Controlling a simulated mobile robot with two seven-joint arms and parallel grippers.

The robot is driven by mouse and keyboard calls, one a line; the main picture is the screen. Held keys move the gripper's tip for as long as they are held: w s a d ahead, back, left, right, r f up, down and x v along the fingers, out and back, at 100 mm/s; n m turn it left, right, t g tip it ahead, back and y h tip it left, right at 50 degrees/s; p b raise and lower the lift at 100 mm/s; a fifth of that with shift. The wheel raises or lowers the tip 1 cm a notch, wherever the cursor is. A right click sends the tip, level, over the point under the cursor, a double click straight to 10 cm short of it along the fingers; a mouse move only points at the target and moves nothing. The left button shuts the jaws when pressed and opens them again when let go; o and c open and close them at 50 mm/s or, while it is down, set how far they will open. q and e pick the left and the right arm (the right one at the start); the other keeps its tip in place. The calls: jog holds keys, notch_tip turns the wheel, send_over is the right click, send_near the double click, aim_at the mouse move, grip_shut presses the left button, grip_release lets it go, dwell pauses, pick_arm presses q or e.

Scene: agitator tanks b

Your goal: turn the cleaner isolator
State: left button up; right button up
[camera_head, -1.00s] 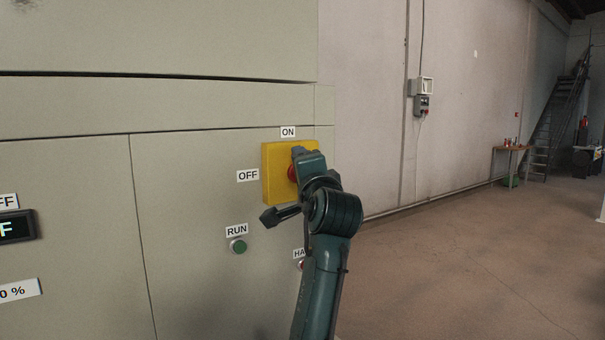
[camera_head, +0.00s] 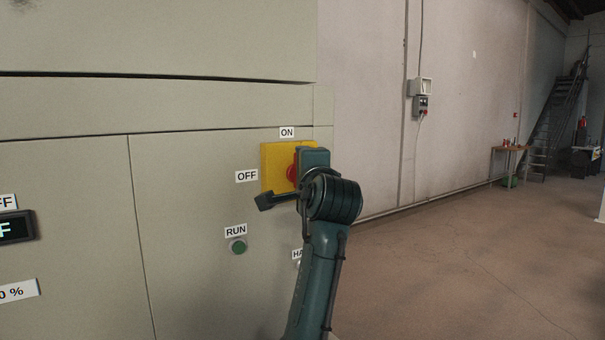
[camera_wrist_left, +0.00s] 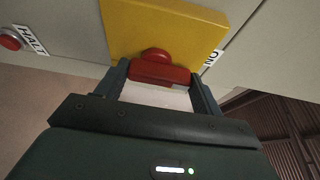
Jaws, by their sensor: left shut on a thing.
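The cleaner isolator is a yellow square plate (camera_head: 269,162) with a red rotary handle (camera_head: 292,173) on the cabinet's right part. The ON label (camera_head: 287,132) is above it and OFF (camera_head: 247,176) is to its left. My left gripper (camera_wrist_left: 161,82) is shut on the red handle, with one finger at each side of it in the wrist view. That view also shows the yellow plate (camera_wrist_left: 170,25) behind the handle. In the head view my left gripper (camera_head: 300,168) and wrist cover much of the handle, so its exact angle is hard to tell. My right gripper is not in view.
A green RUN button (camera_head: 238,246) sits below the isolator. The red HALT button (camera_wrist_left: 10,42) shows in the wrist view; my arm mostly hides it in the head view. The floor (camera_head: 450,250) to the right is clear. A small table (camera_head: 508,150) and stairs stand far back.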

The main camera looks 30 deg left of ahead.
pick_arm(q)
jog(key=o, duration=1)
jog(key=shift+c, duration=0.2)
jog(key=b+v, duration=0.3)
jog(key=v, duration=1)
jog(key=shift+d, duration=0.1)
jog(key=w+d+f+m+t+h, duration=0.1)
jog(key=w+d+f+h, duration=0.1)
jog(key=f, duration=0.7)
jog(key=w+d+f+h, duration=0.1)
jog(key=w+f+h, duration=0.15)
jog(key=f, duration=0.55)
jog(key=w+d+f+m+t+h, duration=0.1)
jog(key=w+d+f+h, duration=0.15)
jog(key=f, duration=0.65)
jog(key=s+d+f+n+g+h, duration=0.15)
jog(key=s+f, duration=0.25)
jog(key=f, duration=0.5)
jog(key=s+d+f+h, duration=0.1)
jog(key=s+f+h, duration=0.2)
jog(key=f, duration=0.5)
jog(key=s+d+f+n+g+h, duration=0.1)
jog(key=s+f+n+h, duration=0.1)
jog(key=s+f, duration=0.5)
jog(key=s+d+f+n+g+h, duration=0.2)
jog(key=s+f+n, duration=0.3)
jog(key=s+f, duration=0.3)
jog(key=s, duration=0.3)
jog(key=shift+s, duration=0.3)
